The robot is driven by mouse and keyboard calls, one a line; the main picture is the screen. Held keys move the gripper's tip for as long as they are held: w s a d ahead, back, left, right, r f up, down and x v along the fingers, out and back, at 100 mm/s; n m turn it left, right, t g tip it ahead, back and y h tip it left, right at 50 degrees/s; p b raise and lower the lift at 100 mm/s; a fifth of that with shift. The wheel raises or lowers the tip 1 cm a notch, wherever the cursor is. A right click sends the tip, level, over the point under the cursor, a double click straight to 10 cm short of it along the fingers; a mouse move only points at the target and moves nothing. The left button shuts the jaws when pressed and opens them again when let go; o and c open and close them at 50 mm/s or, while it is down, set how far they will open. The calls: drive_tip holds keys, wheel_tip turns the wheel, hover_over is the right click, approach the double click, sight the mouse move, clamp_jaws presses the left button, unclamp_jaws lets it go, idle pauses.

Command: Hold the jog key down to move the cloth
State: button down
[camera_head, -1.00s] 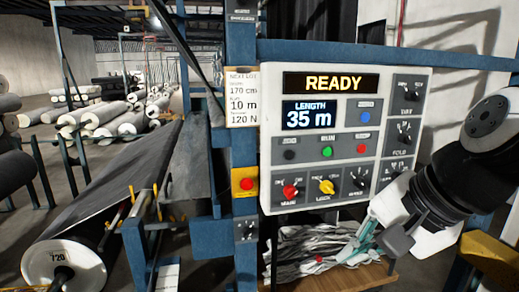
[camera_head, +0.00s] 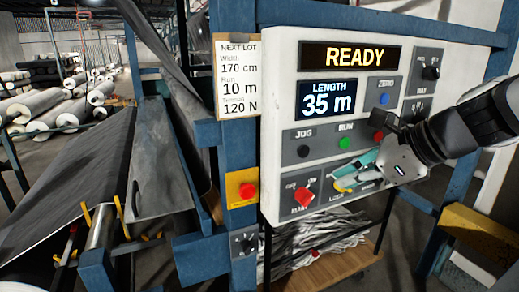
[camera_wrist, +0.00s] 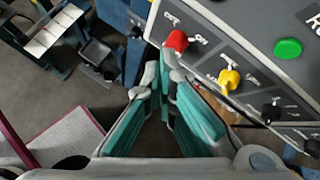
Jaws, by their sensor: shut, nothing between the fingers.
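The jog key (camera_head: 303,151) is a black round button under the JOG label, left of the green RUN button (camera_head: 345,142) on the white panel (camera_head: 285,95). The jog key is not visible in the wrist view. My gripper (camera_head: 342,177) is shut and empty in front of the lower panel, below and right of the jog key and apart from it. In the wrist view, its teal fingers (camera_wrist: 160,68) point toward the red knob (camera_wrist: 176,41). The dark grey cloth (camera_head: 70,170) runs down the machine at left. The screen (camera_head: 350,56) reads READY, length 35 m.
A yellow knob (camera_wrist: 229,79) sits close to my fingers. A red button on a yellow box (camera_head: 246,190) is on the blue post. The lot card (camera_head: 238,75) reads 170 cm, 10 m, 120 N. Scrap cloth (camera_head: 310,242) lies on a shelf below the panel.

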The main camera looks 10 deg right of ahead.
sight(304, 151)
drive_tip(key=shift+w+a+b, duration=0.35)
drive_tip(key=shift+w+a, duration=0.15)
drive_tip(key=shift+w, duration=0.9)
drive_tip(key=shift+w+a+b, duration=0.4)
drive_tip(key=shift+w+a, duration=0.05)
drive_tip(key=shift+w, duration=0.95)
drive_tip(key=shift+w+a+b, duration=0.35)
drive_tip(key=shift+w+a, duration=0.15)
drive_tip(key=shift+w, duration=0.9)
drive_tip(key=shift+w, duration=0.15)
drive_tip(key=shift+w+a, duration=0.1)
drive_tip(key=shift+w, duration=0.1)
drive_tip(key=shift+w+a, duration=0.15)
drive_tip(key=shift+w, duration=0.3)
idle(3.0)
